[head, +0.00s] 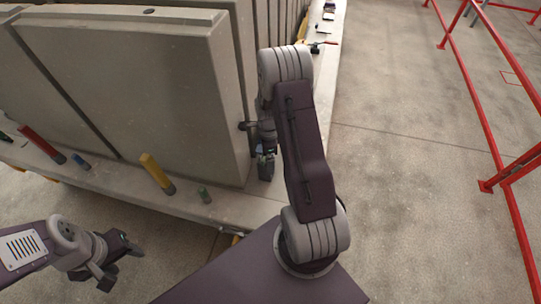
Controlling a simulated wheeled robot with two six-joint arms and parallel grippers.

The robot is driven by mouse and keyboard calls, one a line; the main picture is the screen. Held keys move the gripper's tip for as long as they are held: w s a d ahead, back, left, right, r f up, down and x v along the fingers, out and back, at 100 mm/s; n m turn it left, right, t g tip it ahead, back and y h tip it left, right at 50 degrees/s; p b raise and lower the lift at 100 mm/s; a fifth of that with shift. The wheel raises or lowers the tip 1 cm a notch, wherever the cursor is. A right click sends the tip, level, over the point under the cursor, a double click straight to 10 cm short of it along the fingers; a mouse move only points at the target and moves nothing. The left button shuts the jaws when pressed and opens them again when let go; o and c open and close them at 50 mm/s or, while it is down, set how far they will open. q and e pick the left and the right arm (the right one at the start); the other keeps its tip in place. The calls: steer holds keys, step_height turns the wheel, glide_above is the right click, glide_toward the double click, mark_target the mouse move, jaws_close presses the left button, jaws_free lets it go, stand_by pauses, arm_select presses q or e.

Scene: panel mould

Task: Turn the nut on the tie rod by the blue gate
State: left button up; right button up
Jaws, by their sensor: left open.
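My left gripper (122,265) is open and empty at the lower left, over the floor in front of the ledge and apart from everything. My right arm reaches up past the end of the concrete panels. My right gripper (265,168) points down beside the front panel's right edge, partly hidden by its own arm, so its jaws cannot be read. A dark knob-like piece (243,126) sticks out at that panel edge by my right wrist; I cannot tell whether it is a nut or tie rod. I cannot make out a blue gate.
Upright concrete panels (150,90) stand on a pale ledge (225,206). Red railings (480,110) stand at right; the floor (400,180) between is clear.

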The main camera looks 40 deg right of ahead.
steer(key=m, duration=0.3)
steer(key=shift+s+a+r, duration=0.1)
steer(key=shift+a, duration=0.2)
